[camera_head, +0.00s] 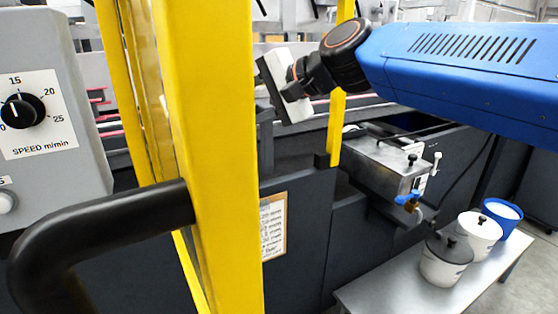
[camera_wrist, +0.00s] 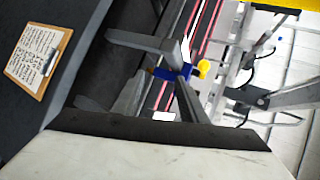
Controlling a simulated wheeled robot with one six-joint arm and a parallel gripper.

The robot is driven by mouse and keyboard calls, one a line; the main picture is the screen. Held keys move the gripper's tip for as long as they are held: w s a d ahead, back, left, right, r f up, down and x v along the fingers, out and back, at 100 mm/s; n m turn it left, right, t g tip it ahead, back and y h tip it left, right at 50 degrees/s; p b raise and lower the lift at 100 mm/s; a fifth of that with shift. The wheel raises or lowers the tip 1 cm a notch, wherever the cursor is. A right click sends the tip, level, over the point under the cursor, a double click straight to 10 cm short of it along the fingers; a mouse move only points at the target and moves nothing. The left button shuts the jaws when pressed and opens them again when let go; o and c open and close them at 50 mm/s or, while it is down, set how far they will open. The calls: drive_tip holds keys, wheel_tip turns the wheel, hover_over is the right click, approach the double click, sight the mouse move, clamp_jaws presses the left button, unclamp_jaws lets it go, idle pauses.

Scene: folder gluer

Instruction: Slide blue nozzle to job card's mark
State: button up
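The blue nozzle (camera_wrist: 172,73), with a yellow knob (camera_wrist: 203,68) at its right end, shows in the wrist view just beyond my fingertips. My gripper (camera_wrist: 160,82) has its two dark fingers apart, one on each side below the nozzle. I cannot tell whether either finger touches it. In the head view my gripper (camera_head: 284,84) is beside the machine behind the yellow post; the nozzle is not clearly visible there. The job card (camera_head: 273,226) on its clipboard hangs on the dark machine side, partly covered by the post. It also shows in the wrist view (camera_wrist: 38,57), its writing unreadable.
A yellow guard post (camera_head: 205,120) and black handle (camera_head: 110,230) stand close in front. A speed dial panel (camera_head: 45,100) is at left. A metal glue tank (camera_head: 385,165) with a blue-handled tap is at right, above a bench (camera_head: 400,295) with several pots.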

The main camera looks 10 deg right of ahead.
drive_tip(key=s+d+f+n+h, duration=0.2)
drive_tip(key=s+d+f, duration=0.3)
drive_tip(key=f, duration=0.5)
drive_tip(key=shift+d+n+g+h, duration=0.3)
drive_tip(key=shift+d+n+h, duration=0.15)
drive_tip(key=shift+d, duration=0.75)
drive_tip(key=shift+f, duration=0.1)
